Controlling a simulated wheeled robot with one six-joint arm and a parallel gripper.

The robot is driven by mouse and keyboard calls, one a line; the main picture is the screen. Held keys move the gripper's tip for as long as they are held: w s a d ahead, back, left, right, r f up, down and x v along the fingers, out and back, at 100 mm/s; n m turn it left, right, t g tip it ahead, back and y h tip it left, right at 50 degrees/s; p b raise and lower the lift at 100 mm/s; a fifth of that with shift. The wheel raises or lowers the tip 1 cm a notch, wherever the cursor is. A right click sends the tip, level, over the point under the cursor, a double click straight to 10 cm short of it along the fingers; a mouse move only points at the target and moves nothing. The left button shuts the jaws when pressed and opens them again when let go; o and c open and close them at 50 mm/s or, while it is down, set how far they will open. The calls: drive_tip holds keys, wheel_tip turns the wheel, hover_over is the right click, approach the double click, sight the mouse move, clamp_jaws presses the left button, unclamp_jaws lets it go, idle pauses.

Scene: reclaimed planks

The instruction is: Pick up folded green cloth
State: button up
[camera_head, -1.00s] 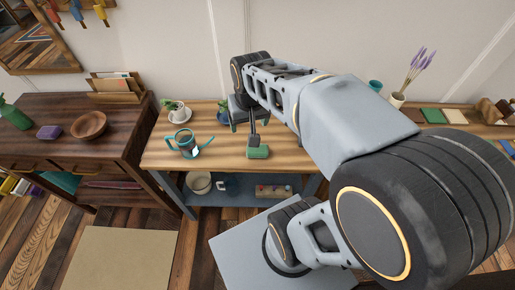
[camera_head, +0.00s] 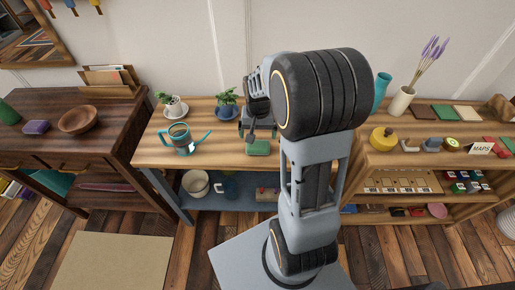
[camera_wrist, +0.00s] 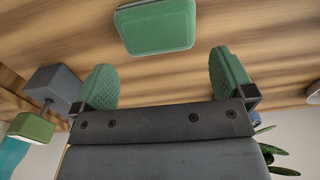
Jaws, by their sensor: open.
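The folded green cloth (camera_head: 258,147) lies on the wooden tabletop near its front edge, a compact rounded rectangle. It also shows in the wrist view (camera_wrist: 155,27), at the top centre, beyond my fingertips. My gripper (camera_head: 258,132) is just behind and above the cloth in the head view. In the wrist view my gripper (camera_wrist: 166,75) has its two green pads wide apart, with nothing between them. The cloth is apart from both pads in that view.
A teal watering can (camera_head: 182,138) and two potted plants (camera_head: 173,105) (camera_head: 227,103) stand left on the table (camera_head: 150,157). A stocked shelf unit (camera_head: 385,157) stands right. In the wrist view, a grey block (camera_wrist: 53,88) and a green block (camera_wrist: 32,127) are at left.

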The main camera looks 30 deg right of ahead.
sight(258, 142)
drive_tip(key=shift+s+f+b, duration=0.15)
drive_tip(key=shift+f+b, duration=0.3)
drive_tip(key=shift+f, duration=2.25)
drive_tip(key=c, duration=0.6)
